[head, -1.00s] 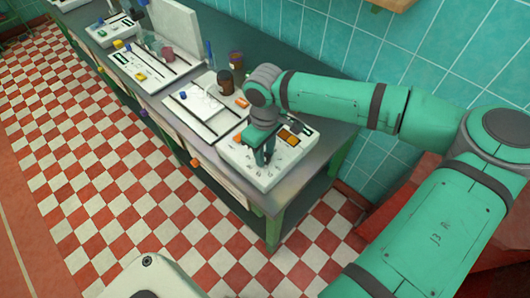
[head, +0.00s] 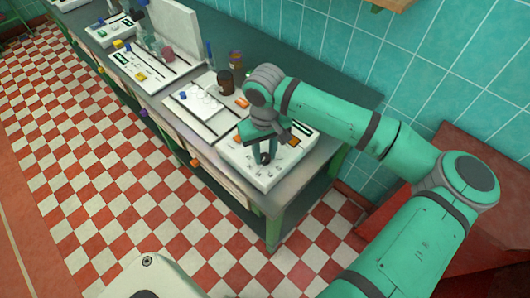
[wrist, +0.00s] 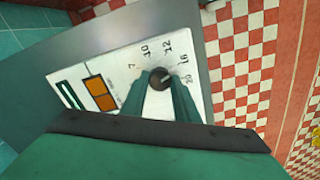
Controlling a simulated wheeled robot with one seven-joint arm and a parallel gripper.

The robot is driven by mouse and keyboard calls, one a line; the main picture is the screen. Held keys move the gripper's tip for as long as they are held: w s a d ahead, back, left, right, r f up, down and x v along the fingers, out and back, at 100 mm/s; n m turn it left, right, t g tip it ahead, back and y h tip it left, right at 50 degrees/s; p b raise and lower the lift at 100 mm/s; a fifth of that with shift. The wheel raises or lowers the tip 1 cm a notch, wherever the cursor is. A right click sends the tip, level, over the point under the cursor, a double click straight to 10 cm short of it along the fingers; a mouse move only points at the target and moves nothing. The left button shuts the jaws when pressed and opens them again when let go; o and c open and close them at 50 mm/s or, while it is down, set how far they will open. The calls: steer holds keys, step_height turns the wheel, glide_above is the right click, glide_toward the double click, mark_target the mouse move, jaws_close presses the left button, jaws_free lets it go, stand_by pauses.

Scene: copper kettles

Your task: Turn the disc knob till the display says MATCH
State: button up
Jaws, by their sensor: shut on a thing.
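The white panel (wrist: 133,48) lies on the bench and fills the middle of the wrist view; it also shows in the head view (head: 250,176). The dark round disc knob (wrist: 160,80) stands on it, ringed by printed numbers, including 10 and 12. My gripper (wrist: 161,84) is shut on the knob, with one green finger on either side; it also shows in the head view (head: 265,158). An orange two-part block (wrist: 100,93) and a dark green-edged window (wrist: 69,95) sit on the panel. I can read no MATCH text.
The green bench (head: 290,190) runs along the teal tiled wall (head: 345,55). A white tray (head: 198,102), a brown jar (head: 225,82) and other white panels stand farther left. The checkered floor in front is clear.

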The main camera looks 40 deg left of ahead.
mark_target(265, 157)
steer(key=o, duration=1.1)
step_height(265, 157, up, 11)
steer(key=shift+f, duration=0.1)
stand_by(0.5)
